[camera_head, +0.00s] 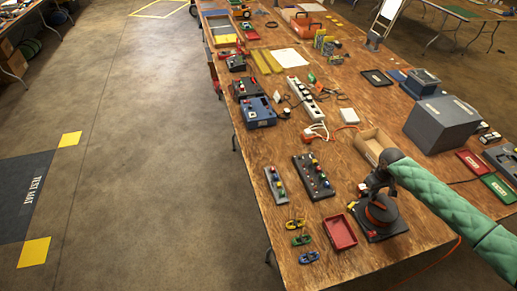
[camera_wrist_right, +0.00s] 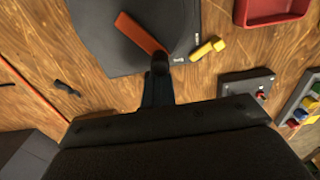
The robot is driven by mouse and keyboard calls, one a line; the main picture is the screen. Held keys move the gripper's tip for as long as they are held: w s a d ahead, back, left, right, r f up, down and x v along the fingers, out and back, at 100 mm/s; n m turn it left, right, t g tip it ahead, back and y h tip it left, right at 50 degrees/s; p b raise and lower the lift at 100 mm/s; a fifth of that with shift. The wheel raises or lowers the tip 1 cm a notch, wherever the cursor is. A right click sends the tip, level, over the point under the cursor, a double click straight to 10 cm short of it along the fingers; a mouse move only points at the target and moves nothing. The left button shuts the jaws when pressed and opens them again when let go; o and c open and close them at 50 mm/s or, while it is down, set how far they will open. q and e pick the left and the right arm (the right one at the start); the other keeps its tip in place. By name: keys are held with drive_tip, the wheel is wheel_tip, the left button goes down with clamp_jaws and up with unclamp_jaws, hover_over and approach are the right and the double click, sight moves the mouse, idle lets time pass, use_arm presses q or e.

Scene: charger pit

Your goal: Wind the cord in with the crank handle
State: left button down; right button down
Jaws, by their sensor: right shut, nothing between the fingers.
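The cord reel (camera_head: 381,215) sits on a dark square base at the near right of the table, with an orange-red drum. In the right wrist view an orange crank arm (camera_wrist_right: 140,34) lies over the dark base (camera_wrist_right: 98,50). A dark round knob (camera_wrist_right: 162,57) shows at its near end. My right gripper (camera_head: 374,192) is over the reel, partly hiding it. In the wrist view its narrow fingers (camera_wrist_right: 158,76) are shut and empty, their tips overlapping the knob end. I cannot tell whether they touch it. My left gripper is out of view.
A red tray (camera_head: 340,231) stands left of the reel, and a small grey switch box (camera_wrist_right: 247,88) is near it. An orange cord (camera_head: 447,254) runs off the near edge.

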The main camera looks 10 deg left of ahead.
drive_tip(key=shift+w+d+f, duration=0.25)
drive_tip(key=shift+d+f, duration=0.2)
drive_tip(key=shift+d, duration=0.3)
drive_tip(key=shift+w+d+f, duration=0.1)
drive_tip(key=shift+w+d, duration=0.25)
drive_tip(key=shift+d, duration=0.3)
drive_tip(key=shift+w+d, duration=0.3)
drive_tip(key=shift+d, duration=0.35)
drive_tip(key=shift+w+d, duration=0.1)
drive_tip(key=shift+d, duration=0.3)
drive_tip(key=shift+w+d+r, duration=0.15)
drive_tip(key=shift+d, duration=0.25)
drive_tip(key=shift+w+d+r, duration=0.15)
drive_tip(key=shift+d, duration=1.65)
drive_tip(key=shift+w, duration=0.1)
drive_tip(key=d, duration=0.2)
drive_tip(key=shift+d, duration=0.3)
drive_tip(key=shift+d, duration=0.1)
